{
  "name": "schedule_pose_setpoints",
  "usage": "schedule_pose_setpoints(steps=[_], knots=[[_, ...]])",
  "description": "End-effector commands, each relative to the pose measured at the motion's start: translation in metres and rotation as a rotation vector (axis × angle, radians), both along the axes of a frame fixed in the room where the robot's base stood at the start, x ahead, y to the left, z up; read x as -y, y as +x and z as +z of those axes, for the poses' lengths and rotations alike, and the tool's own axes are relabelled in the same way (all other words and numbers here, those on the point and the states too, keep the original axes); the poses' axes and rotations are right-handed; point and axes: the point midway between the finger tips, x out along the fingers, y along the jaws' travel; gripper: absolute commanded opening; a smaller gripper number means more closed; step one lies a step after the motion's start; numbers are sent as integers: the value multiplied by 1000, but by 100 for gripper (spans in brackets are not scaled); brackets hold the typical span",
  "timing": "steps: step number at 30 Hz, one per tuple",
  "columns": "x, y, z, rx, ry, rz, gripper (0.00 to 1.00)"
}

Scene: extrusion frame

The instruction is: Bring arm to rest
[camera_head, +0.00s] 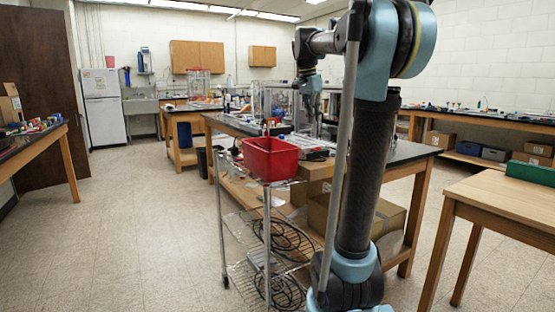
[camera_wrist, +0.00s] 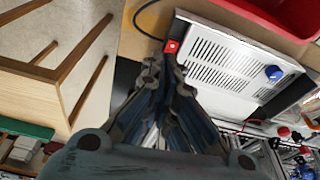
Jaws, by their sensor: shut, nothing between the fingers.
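My arm stands in the right half of the head view, blue-grey and black. The fingers are over the area beside a silver vented box (camera_wrist: 225,70) with a blue knob. I cannot tell the height between them.
A red bin (camera_head: 270,157) sits on a wire cart (camera_head: 262,232) left of my arm, close to the workbench (camera_head: 400,160). A wooden table (camera_head: 500,200) stands at right. Cardboard boxes (camera_head: 385,218) lie under the workbench. The floor (camera_head: 130,230) at left is clear.

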Motion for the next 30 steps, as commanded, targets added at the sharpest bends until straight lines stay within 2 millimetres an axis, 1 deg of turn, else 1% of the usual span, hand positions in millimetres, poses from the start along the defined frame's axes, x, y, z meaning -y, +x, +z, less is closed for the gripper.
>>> schedule_pose_setpoints(steps=[1, 3, 8, 14, 18, 23, 24, 26, 27, 29, 30], knots=[[1, -15, -10, -4, 2, 33, 0], [1, -35, -25, -10, 7, 91, 0], [1, -79, -61, -20, 16, 224, 0], [0, -134, -113, -30, 23, 392, 0], [-2, -172, -154, -32, 26, 508, 0], [-4, -214, -203, -34, 28, 639, 0], [-4, -224, -216, -34, 28, 673, 0], [-6, -240, -236, -33, 27, 722, 0], [-6, -250, -250, -32, 27, 755, 0], [-8, -264, -270, -30, 26, 805, 0], [-9, -274, -284, -29, 25, 837, 0]])
